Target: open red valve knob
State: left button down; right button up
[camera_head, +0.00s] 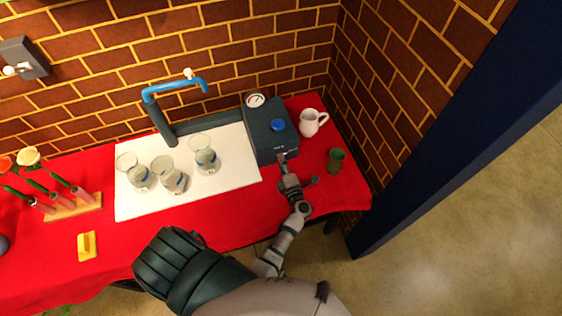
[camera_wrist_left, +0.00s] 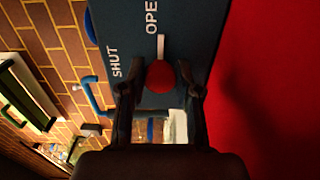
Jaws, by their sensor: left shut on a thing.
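The red valve knob (camera_wrist_left: 160,76) is on the dark blue face of a box, between the fingertips of my left gripper (camera_wrist_left: 160,80) in the left wrist view. The fingers are shut on it from both sides. A white bar (camera_wrist_left: 161,46) runs from the knob toward the lettering "OPE", cut off at the picture's edge; "SHUT" is written to the left. In the head view the dark valve box (camera_head: 262,128) has a blue button and a round gauge on top. My left gripper (camera_head: 283,160) is at its front, and the knob is hidden there. My right gripper is not in view.
Several glass beakers, one of them at the right (camera_head: 205,160), stand on a white mat (camera_head: 240,172) under a blue faucet (camera_head: 180,86). A white pitcher (camera_head: 310,122) and green cup (camera_head: 336,160) stand right of the box. Flowers in a wooden rack (camera_head: 75,208) are at left.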

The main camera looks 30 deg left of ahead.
pick_arm(q)
jog(key=shift+d+f, duration=0.25)
jog(key=c, duration=0.8)
grip_release()
jog(key=shift+w, duration=0.15)
jog(key=shift+d+r, duration=0.1)
jog(key=shift+r, duration=0.05)
